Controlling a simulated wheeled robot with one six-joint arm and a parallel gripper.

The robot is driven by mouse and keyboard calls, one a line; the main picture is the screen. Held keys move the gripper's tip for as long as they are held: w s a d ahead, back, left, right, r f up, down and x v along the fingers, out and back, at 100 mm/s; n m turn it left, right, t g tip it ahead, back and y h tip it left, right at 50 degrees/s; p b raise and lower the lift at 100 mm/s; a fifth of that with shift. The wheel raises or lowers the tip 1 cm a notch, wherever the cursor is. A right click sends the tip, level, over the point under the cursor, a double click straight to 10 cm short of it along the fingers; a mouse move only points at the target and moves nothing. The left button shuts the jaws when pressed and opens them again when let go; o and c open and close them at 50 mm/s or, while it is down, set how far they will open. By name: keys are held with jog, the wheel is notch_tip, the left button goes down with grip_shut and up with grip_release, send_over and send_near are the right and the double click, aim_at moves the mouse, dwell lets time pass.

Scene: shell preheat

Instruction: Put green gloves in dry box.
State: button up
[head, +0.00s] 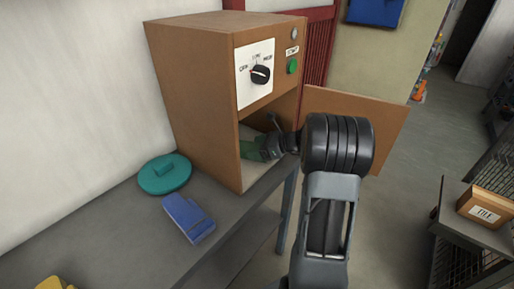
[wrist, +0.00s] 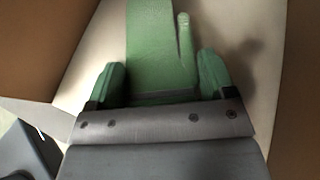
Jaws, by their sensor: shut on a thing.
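The green gloves (wrist: 155,50) lie between my gripper's fingers in the wrist view, over a pale surface. In the head view a bit of green (head: 250,148) shows inside the opening of the brown box (head: 192,90). The box has a dial, a green button and a door (head: 370,120) swung open to the right. My gripper (head: 262,148) reaches into the box opening and is shut on the gloves. It also shows in the wrist view (wrist: 160,88). My wrist hides part of the opening. I cannot tell whether the gloves touch the box floor.
A teal round lid (head: 165,174) and a blue folded item (head: 188,217) lie on the grey bench (head: 120,235) left of my arm. Something yellow (head: 50,284) is at the bottom left. A carton marked TILE (head: 488,207) sits on a rack at the right.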

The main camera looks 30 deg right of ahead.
jog(key=o, duration=1)
jog(key=shift+r, duration=0.25)
jog(key=p+v, duration=0.1)
jog(key=v, duration=1.1)
jog(key=shift+f, duration=0.1)
jog(key=shift+a, duration=0.1)
